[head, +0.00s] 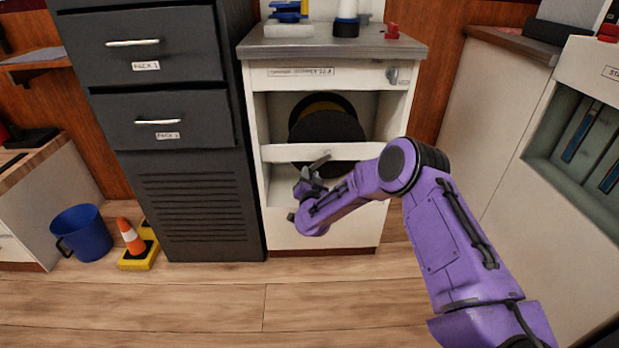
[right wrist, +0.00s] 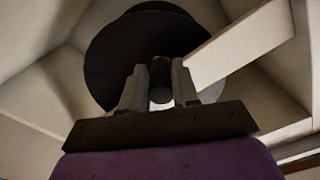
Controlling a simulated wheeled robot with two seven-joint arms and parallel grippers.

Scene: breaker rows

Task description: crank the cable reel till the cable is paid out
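The cable reel (head: 327,125) is a dark round disc inside the white cabinet, with a yellow band showing behind its rim. A white crossbar hides part of its lower half. In the right wrist view the reel's dark disc (right wrist: 115,58) fills the upper middle. A short dark crank handle (right wrist: 160,80) points toward the camera. My right gripper (head: 312,174) is at the cabinet front, just below the crossbar. In the right wrist view its two fingers (right wrist: 160,88) sit on either side of the handle and appear closed against it. I cannot make out paid-out cable. My left gripper is out of view.
The white crossbar (head: 285,153) runs across the cabinet opening close to my right gripper; it also shows in the right wrist view (right wrist: 240,45). A dark drawer cabinet (head: 165,100) stands at left. A blue bucket (head: 82,232) and an orange cone (head: 131,236) are on the floor.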

